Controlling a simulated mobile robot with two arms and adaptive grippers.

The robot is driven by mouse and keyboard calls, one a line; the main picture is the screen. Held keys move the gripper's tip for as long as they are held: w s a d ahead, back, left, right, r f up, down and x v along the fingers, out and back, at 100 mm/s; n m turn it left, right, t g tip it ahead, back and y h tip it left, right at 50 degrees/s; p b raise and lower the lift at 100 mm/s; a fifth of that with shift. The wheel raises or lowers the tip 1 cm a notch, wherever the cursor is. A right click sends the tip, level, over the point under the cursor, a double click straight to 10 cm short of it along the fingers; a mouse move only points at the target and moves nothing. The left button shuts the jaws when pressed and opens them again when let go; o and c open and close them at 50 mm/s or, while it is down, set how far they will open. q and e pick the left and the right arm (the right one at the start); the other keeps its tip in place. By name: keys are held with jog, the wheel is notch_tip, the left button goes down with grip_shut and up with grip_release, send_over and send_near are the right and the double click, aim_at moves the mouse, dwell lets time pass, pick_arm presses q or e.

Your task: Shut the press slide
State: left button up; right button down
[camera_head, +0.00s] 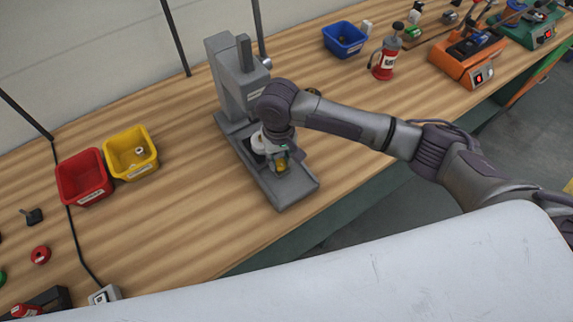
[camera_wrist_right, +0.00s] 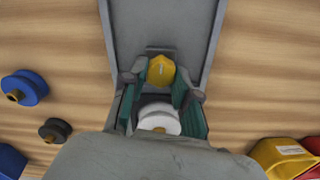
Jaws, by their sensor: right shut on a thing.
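The grey press (camera_head: 232,82) stands on the wooden bench in the head view, with its flat base (camera_head: 290,190) reaching toward the bench's front edge. The press slide carries a yellow knob (camera_head: 281,165) at its front, and a white spool (camera_head: 260,143) sits just behind the knob. My right gripper (camera_wrist_right: 160,78) is shut on the yellow knob (camera_wrist_right: 161,69), with a finger on either side. The white spool also shows in the wrist view (camera_wrist_right: 159,119), between the green finger links. My gripper and wrist hide part of the slide. My left gripper is not in view.
A red bin (camera_head: 83,178) and a yellow bin (camera_head: 131,153) stand left of the press. A blue spool (camera_wrist_right: 24,88) lies beside the base.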

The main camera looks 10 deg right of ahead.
jog(key=c, duration=0.9)
grip_release()
jog(key=shift+s, duration=0.1)
jog(key=shift+o, duration=0.2)
notch_tip(320, 180, up, 12)
